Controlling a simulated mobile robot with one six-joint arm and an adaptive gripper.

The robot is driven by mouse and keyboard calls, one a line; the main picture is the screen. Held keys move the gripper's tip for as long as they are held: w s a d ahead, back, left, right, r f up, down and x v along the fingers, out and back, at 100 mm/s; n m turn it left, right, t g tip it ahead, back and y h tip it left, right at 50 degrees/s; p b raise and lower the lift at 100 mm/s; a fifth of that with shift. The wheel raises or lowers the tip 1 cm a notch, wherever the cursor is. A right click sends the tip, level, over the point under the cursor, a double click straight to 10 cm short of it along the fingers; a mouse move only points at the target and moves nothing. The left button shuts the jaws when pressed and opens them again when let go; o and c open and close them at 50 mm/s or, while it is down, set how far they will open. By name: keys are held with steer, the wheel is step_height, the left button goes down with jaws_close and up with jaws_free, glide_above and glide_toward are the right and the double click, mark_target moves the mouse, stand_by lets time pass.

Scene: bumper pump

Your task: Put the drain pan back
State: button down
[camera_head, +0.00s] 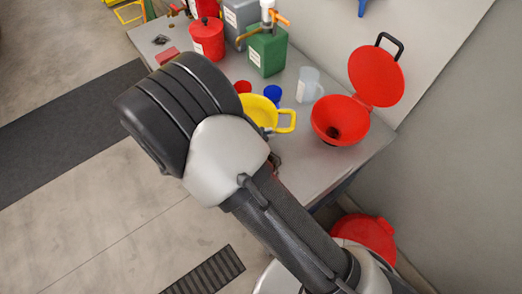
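A yellow pan with a loop handle on its right side (287,121), which looks like the drain pan, shows at the middle of the grey table (312,180). My arm covers its lower left part. I cannot tell whether it rests on the table or is held. My arm reaches up from the lower right across the picture, and its thick joint is in front of the table. My gripper does not show; it is hidden behind the arm or out of the picture.
A red funnel with its lid raised (341,116) stands at the table's right. A clear jug (309,84), a blue cup (273,93) and a red cup (243,86) stand near the pan. A green can with a pump (267,50) and a red can (207,38) stand behind.

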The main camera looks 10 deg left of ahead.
steer(key=shift+f+b, duration=0.95)
steer(key=shift+f, duration=2.3)
steer(key=shift+f, duration=0.15)
steer(key=c, duration=1.8)
jaws_free()
steer(key=shift+s+a+r, duration=0.15)
steer(key=shift+a+r, duration=0.05)
steer(key=shift+r, duration=0.1)
steer(key=p+v, duration=0.3)
steer(key=v, duration=0.8)
steer(key=shift+a+r, duration=0.15)
steer(key=shift+a, duration=0.05)
steer(key=shift+s, duration=0.1)
